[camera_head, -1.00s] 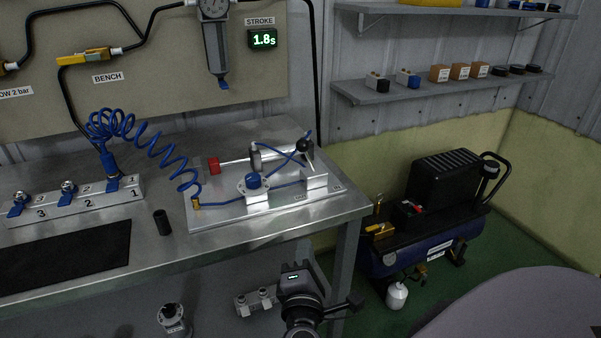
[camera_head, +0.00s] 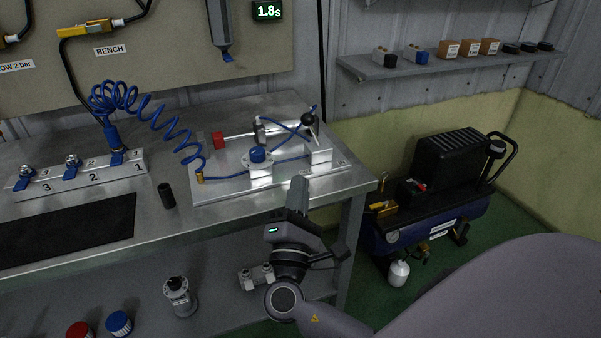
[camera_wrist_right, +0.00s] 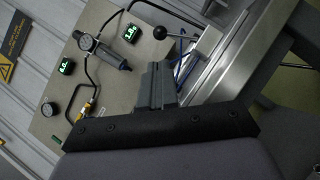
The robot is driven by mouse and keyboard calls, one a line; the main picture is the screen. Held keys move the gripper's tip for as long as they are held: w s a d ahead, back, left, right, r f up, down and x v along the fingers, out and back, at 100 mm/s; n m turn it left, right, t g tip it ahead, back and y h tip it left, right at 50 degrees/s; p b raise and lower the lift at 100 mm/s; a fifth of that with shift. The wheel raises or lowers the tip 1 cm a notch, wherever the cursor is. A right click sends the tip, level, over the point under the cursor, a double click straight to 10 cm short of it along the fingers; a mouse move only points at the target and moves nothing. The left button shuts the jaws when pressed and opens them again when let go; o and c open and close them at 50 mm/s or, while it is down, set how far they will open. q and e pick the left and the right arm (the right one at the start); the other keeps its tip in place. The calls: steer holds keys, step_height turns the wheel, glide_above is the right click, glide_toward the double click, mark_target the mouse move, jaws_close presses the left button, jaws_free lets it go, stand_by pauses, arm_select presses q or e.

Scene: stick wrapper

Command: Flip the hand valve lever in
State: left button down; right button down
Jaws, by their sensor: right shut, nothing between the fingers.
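The hand valve lever (camera_head: 308,121) has a black ball knob on a thin metal rod. It rises tilted from a silver valve block (camera_head: 318,152) at the right end of a metal plate (camera_head: 225,187) on the bench. In the right wrist view the lever's black knob (camera_wrist_right: 160,32) shows beyond the fingers, its rod running right. My right gripper (camera_head: 299,182) is shut and empty, in front of the plate and below the lever, apart from it. Its closed fingers also show in the right wrist view (camera_wrist_right: 157,84). My left gripper is not in view.
A cylinder with a red end block (camera_head: 218,140), a blue knob (camera_head: 257,155) and blue tubing share the plate. A coiled blue hose (camera_head: 165,127) and a black cylinder (camera_head: 166,195) are left. A compressor (camera_head: 430,215) stands right of the bench.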

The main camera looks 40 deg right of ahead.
mark_target(307, 125)
steer(key=p+x, duration=0.2)
steer(key=x, duration=0.9)
steer(key=shift+d+r, duration=0.15)
steer(key=shift+r, duration=0.05)
steer(key=shift+w+d+r, duration=0.1)
steer(key=shift+w+d, duration=0.2)
steer(key=shift+w, duration=0.1)
